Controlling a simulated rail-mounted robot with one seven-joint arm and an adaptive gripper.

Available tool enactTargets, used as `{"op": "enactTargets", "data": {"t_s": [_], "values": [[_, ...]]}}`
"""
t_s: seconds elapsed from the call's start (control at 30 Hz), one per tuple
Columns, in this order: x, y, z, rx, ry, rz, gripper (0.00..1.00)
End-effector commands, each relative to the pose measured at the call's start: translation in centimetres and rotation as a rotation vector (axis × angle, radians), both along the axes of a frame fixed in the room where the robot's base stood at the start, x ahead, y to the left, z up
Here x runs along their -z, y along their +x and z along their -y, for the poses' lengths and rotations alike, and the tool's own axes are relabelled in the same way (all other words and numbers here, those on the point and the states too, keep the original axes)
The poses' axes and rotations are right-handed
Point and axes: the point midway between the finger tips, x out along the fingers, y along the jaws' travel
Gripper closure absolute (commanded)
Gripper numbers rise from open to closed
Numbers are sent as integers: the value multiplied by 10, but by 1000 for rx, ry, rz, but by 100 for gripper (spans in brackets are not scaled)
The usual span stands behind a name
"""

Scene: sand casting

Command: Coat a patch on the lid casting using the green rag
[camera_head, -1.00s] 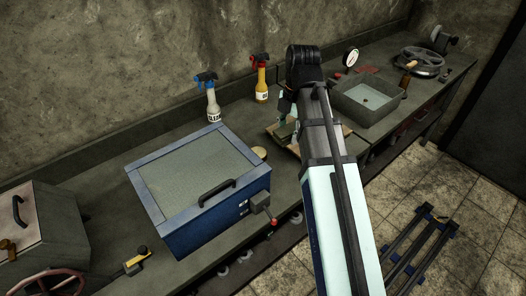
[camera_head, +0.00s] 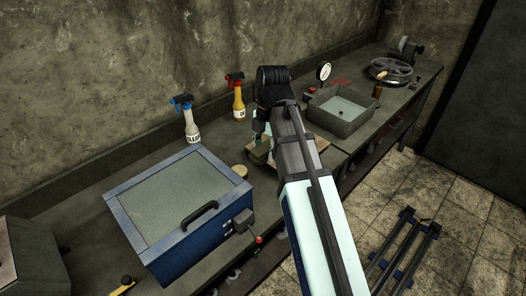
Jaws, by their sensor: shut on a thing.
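My gripper (camera_head: 262,132) points down at the bench beside a tan board (camera_head: 317,150), left of my forearm. Its fingers are small, dark and partly hidden by my arm. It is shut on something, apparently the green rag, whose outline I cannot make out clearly. A dull grey-green piece (camera_head: 258,153) shows just below the fingers. I cannot tell whether this is part of the rag or the lid casting. No other lid casting can be clearly picked out; my arm covers much of the board. Contact between rag and casting cannot be judged.
A blue box with a mesh-like top (camera_head: 175,205) stands left of the gripper. A blue-topped spray bottle (camera_head: 190,122) and a yellow one (camera_head: 239,102) stand behind. A grey basin (camera_head: 345,120), dial gauge (camera_head: 324,74) and handwheel (camera_head: 391,69) lie right.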

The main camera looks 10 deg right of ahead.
Motion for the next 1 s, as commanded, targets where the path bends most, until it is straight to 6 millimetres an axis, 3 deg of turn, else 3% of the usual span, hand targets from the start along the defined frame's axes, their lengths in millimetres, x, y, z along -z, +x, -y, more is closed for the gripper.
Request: {"op": "enactTargets", "data": {"t_s": [0.13,0.27,0.6,0.8,1.0], "values": [[9,9,-14,-25,0,-6,78],[30,30,-30,18,-1,-8,78],[100,99,-68,478,-2,-7,78],[106,119,-70,707,0,-5,78],[108,121,-70,794,0,-7,78]]}}
